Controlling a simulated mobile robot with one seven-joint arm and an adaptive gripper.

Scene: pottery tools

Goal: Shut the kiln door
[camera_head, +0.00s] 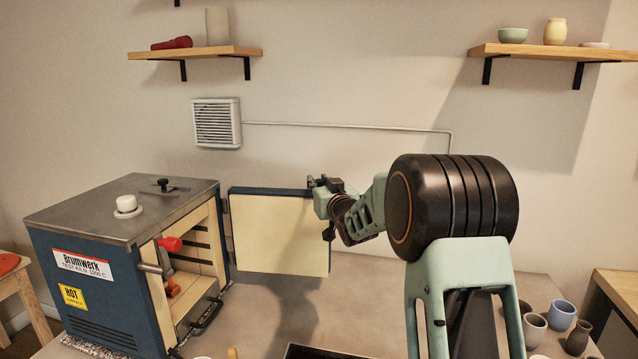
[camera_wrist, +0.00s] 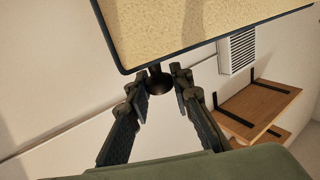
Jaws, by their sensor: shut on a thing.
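The kiln (camera_head: 115,275) is a blue box with a grey top at the left of the head view, its front open. The kiln door (camera_head: 280,235) is swung wide open to the right of the kiln, its cream inner face towards the head camera. My gripper (camera_head: 318,186) is at the door's free edge, near its top corner. In the wrist view, the door (camera_wrist: 200,30) fills the top, and my gripper's fingers (camera_wrist: 162,85) are shut on a dark round knob (camera_wrist: 159,78) at its edge. The fingertips are partly hidden in the head view.
Several cups (camera_head: 561,314) stand at the right. Wall shelves (camera_head: 195,53) hang above.

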